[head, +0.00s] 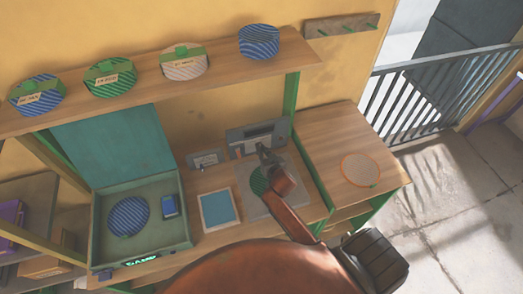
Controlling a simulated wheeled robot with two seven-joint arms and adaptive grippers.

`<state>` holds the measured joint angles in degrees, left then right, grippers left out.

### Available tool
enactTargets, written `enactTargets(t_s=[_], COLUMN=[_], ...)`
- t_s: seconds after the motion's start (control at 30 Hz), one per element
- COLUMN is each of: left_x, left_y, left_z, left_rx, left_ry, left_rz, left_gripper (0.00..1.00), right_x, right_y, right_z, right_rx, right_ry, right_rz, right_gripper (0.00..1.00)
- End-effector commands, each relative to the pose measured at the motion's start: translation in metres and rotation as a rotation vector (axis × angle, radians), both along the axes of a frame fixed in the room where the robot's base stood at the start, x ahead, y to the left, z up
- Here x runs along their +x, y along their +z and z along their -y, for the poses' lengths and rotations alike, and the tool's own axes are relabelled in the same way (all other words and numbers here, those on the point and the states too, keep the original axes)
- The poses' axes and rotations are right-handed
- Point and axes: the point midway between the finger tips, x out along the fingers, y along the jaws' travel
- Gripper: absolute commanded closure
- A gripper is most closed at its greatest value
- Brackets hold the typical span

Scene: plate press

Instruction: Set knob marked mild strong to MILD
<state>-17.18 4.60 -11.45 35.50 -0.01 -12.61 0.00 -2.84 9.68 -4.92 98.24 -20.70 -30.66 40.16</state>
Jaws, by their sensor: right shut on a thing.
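The grey press (243,133) stands at the back of the wooden bench, with a flat plate in front of it. My right gripper (263,151) is at the front of its panel, shut on a knob that its fingers hide. The knob's pointer and the mild and strong marks cannot be made out. My left gripper is not in view.
A small control box (206,159) and a blue-topped pad (219,208) sit left of the press. An open teal case (100,233) holds a blue striped disc (128,216). An orange-rimmed disc (361,170) lies on the clear right bench. A shelf (220,62) with several discs overhangs.

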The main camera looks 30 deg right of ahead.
Motion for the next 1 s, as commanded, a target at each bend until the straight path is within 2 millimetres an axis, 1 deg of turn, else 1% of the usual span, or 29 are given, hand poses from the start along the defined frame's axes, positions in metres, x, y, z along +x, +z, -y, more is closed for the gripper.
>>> enactTargets(t_s=[0.17, 0.37, 0.53, 0.67, 1.0], left_x=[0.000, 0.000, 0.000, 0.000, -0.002], left_y=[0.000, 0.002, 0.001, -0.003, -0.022], left_z=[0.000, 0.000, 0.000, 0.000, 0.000], left_rx=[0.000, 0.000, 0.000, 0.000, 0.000], left_ry=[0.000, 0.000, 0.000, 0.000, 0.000], left_rz=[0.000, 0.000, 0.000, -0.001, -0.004], left_gripper=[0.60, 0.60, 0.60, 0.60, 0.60], right_x=[0.000, 0.001, 0.002, 0.002, 0.003], right_y=[0.000, 0.000, 0.000, -0.002, -0.004], right_z=[-0.001, -0.003, -0.005, -0.006, -0.009], right_rx=[-0.014, -0.085, -0.200, -0.306, -0.560], right_ry=[0.000, 0.000, 0.000, 0.000, 0.000], right_rz=[-0.003, -0.022, -0.047, -0.074, -0.133], right_gripper=[1.00, 1.00, 1.00, 1.00, 1.00])
